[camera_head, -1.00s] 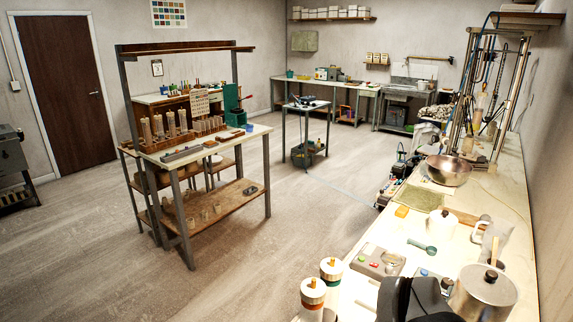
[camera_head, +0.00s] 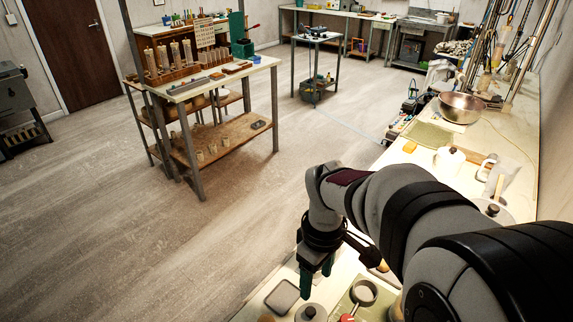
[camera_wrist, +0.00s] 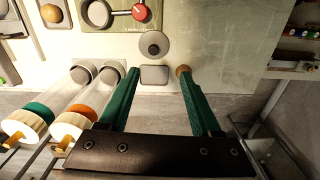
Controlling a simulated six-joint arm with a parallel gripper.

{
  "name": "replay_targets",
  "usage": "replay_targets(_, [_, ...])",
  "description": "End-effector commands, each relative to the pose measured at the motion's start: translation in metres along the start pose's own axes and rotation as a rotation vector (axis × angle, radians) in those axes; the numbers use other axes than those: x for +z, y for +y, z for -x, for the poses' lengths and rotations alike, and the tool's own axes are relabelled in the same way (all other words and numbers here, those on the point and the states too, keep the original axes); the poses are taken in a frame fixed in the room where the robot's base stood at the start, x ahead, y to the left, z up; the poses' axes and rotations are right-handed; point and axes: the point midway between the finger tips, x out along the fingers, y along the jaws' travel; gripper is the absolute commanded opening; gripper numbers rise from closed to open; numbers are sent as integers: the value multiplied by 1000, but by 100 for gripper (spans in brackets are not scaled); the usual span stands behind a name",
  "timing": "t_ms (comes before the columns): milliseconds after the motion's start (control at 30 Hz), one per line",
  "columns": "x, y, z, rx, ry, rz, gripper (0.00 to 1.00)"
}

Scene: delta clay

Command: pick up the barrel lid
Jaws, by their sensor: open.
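A round grey lid with a dark knob (camera_wrist: 154,46) lies on the bench top; it looks like the barrel lid. In the head view it shows at the bottom edge (camera_head: 311,313), partly cut off. My gripper (camera_wrist: 158,73) has two green fingers spread apart with nothing between them. In the head view my gripper (camera_head: 316,274) points down above the bench's left edge, and the lid appears just below its fingertips. In the wrist view the lid lies beyond the fingertips, roughly centred between their lines.
Two cylindrical containers with green (camera_wrist: 37,112) and orange (camera_wrist: 78,115) bands stand left of my fingers. A red-knobbed item (camera_wrist: 139,12) lies beyond. Pale bench surface right of the lid is clear.

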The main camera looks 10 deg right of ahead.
Motion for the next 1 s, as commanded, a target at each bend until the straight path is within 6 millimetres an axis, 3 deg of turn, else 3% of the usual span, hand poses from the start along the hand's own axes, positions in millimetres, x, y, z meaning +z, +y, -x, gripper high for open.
replay_targets(133, [-6,7,-28,2,-7,69,65])
replay_targets(333, [-5,6,-85,1,-8,65,65])
replay_targets(700, [-10,14,-148,2,-6,63,65])
replay_targets(833, [-10,14,-162,4,-5,63,65])
replay_targets(1000, [-10,14,-163,5,-3,62,65])
